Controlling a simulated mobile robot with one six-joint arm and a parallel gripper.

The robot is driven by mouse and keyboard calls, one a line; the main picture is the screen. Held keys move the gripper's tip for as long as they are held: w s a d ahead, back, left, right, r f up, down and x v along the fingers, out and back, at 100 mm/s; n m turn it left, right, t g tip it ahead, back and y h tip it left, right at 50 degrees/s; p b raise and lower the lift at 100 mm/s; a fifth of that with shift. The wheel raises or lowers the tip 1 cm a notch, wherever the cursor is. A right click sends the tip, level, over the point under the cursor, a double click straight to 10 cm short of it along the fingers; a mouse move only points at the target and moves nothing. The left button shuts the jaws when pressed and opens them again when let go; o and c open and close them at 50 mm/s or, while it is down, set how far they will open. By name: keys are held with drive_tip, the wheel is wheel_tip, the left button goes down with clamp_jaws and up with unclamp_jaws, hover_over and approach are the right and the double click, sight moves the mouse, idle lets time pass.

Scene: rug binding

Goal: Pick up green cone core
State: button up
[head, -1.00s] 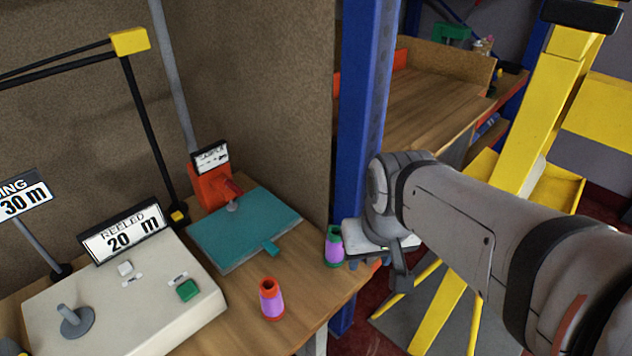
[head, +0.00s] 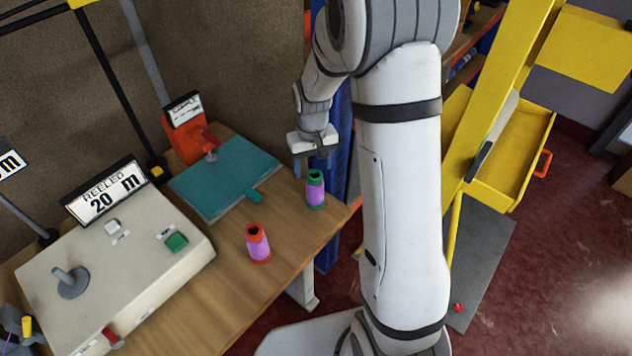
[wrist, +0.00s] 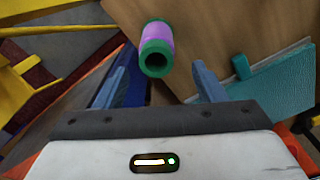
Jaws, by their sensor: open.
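The green cone core (head: 315,190) stands upright near the right end of the wooden table, with purple thread around its middle and green ends. In the wrist view the green cone core (wrist: 156,48) shows beyond the jaws, its open top facing the camera. My gripper (head: 313,168) is just above it in the head view, pointing down. In the wrist view my gripper (wrist: 160,85) is open, its two blue-grey fingers apart and nothing between them.
A red cone core (head: 258,243) with purple thread stands nearer on the table (head: 225,310). A control box (head: 130,270) fills the left front. A blue post (head: 338,140) rises behind.

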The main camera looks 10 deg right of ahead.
sight(315, 186)
drive_tip(key=f, duration=0.5)
drive_tip(key=f+p, duration=0.1)
drive_tip(key=f, duration=0.2)
drive_tip(key=shift+s+d+f, duration=0.25)
drive_tip(key=shift+s, duration=0.15)
drive_tip(key=shift+c, duration=0.3)
drive_tip(key=c, duration=1)
drive_tip(key=shift+r, duration=0.2)
